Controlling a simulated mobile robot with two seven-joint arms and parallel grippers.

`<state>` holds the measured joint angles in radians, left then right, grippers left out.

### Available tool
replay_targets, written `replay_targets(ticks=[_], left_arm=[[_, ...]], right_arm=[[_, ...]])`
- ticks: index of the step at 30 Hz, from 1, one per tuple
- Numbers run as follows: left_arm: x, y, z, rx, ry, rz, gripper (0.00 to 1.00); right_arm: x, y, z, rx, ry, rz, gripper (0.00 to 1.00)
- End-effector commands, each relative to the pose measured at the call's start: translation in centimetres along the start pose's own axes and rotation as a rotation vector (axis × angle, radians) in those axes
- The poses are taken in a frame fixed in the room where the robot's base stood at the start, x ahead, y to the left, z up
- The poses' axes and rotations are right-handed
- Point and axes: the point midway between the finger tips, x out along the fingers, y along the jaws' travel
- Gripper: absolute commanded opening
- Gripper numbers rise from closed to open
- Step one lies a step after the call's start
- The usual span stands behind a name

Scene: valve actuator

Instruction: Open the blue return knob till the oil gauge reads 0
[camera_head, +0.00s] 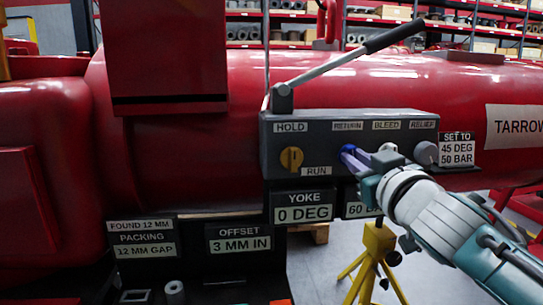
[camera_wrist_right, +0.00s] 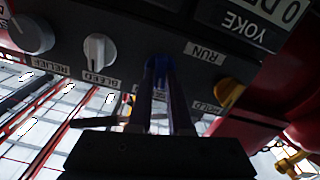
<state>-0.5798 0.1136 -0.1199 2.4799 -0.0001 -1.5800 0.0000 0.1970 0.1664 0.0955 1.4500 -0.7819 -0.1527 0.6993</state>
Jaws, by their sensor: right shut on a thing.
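The blue return knob (camera_head: 348,149) is on the front of the dark grey control box, under the RETURN label. It also shows in the wrist view (camera_wrist_right: 158,64). My right gripper (camera_head: 354,160) reaches it from the lower right and is shut on it; in the wrist view its two dark fingers (camera_wrist_right: 162,85) lie at the knob's sides. A readout sign (camera_head: 361,209) below the box shows "60 B"; the rest is hidden behind my right arm, so I cannot tell its full label. My left gripper is not in view.
A yellow HOLD/RUN knob (camera_head: 291,159), a white BLEED knob (camera_head: 388,148) and a grey RELIEF knob (camera_head: 425,153) flank the return knob. A long lever (camera_head: 340,63) rises above the box. A yellow tripod (camera_head: 376,256) stands below. The YOKE sign (camera_head: 303,207) reads 0 DEG.

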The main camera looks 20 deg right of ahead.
Motion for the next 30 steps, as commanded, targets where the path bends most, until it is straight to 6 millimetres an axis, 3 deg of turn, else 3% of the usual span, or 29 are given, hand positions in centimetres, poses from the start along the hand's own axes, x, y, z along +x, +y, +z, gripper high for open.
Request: replay_targets(ticks=[30], left_arm=[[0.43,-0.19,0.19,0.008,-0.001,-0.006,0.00]], right_arm=[[0.00,-0.36,0.18,-0.956,0.000,0.000,0.00]])
